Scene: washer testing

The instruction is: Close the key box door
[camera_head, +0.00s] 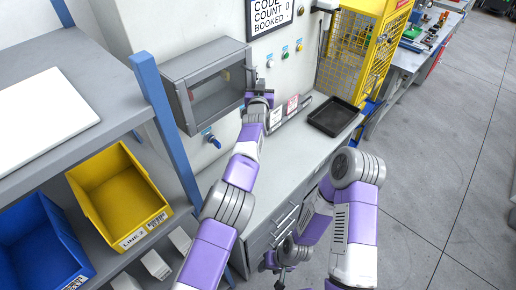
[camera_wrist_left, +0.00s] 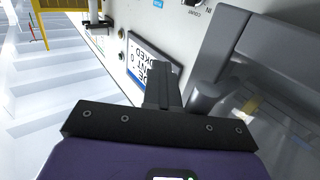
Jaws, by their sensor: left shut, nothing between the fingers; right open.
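The key box (camera_head: 203,58) is a grey box on the wall panel, with a grey-framed see-through door (camera_head: 219,95). The door stands at or near the box front; I cannot tell if a gap is left. My left gripper (camera_head: 262,86) is shut and empty at the box's right side. In the left wrist view its closed fingers (camera_wrist_left: 163,88) are beside a rounded grey part (camera_wrist_left: 205,98) of the key box (camera_wrist_left: 255,60); contact is unclear. My right gripper (camera_head: 280,268) is open, low at the bottom of the head view, away from the box.
A sign (camera_head: 271,12) and coloured buttons (camera_head: 285,50) are on the wall right of the box. A blue knob (camera_head: 213,140) is below it. A black tray (camera_head: 333,117) lies on the counter. A shelf with a yellow bin (camera_head: 118,190) and blue bin (camera_head: 38,245) stands left.

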